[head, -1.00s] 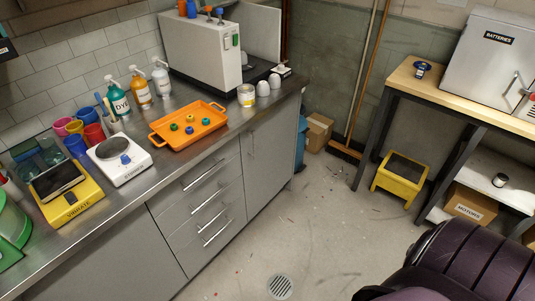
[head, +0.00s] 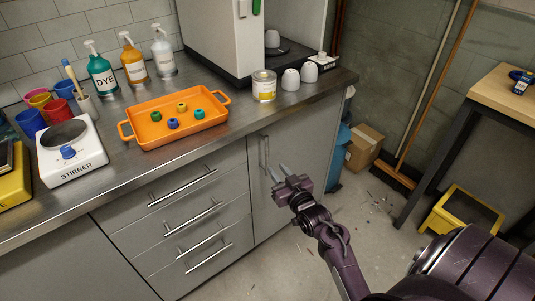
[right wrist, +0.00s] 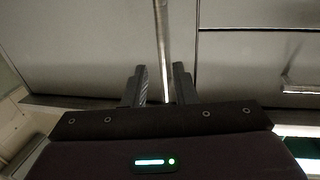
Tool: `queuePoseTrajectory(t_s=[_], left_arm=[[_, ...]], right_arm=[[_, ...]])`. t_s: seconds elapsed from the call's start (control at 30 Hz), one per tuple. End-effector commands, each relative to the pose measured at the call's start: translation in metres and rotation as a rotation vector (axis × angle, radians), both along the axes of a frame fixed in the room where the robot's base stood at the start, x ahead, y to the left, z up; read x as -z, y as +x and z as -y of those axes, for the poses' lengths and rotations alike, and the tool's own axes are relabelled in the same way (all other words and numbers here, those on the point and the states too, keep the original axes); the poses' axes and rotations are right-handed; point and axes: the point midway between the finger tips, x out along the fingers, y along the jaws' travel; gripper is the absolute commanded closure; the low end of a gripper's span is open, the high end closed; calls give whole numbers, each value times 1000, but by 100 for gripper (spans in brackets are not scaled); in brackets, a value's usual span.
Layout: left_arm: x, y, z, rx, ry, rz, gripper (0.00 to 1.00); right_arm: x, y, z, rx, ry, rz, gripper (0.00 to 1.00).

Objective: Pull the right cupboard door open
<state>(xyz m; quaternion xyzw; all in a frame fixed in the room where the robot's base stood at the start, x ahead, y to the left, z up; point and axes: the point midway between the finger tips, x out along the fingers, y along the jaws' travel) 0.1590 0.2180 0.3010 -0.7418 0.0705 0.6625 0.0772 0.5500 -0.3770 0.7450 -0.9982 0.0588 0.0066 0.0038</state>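The right cupboard door (head: 305,145) is grey and shut, under the right end of the steel counter. Its upright bar handle (head: 264,152) is near the door's left edge. My right gripper (head: 279,172) is open and empty, just right of and below the handle in the head view. In the right wrist view, the handle (right wrist: 161,40) runs down the picture into the gap between the open fingers of my gripper (right wrist: 159,84), with space on both sides. I cannot tell how deep it sits between them. My left gripper is not in view.
Grey drawers (head: 190,215) with bar handles are left of the door.

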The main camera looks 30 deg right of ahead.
Motion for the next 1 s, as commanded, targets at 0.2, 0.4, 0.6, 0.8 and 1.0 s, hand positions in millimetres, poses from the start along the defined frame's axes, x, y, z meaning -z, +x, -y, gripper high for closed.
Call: queuePoseTrajectory(t_s=[0.2, 0.4, 0.6, 0.8, 1.0], left_arm=[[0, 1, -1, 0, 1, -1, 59], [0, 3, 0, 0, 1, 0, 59], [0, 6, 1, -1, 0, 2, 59], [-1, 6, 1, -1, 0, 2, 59], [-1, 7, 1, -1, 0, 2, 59]], right_arm=[[-7, 24, 4, 1, -2, 16, 75], [-6, 56, 8, 2, -3, 13, 75], [-5, 75, 10, 2, -2, 12, 75], [-4, 77, 11, 2, -3, 10, 75], [-4, 77, 10, 2, -3, 10, 87]])
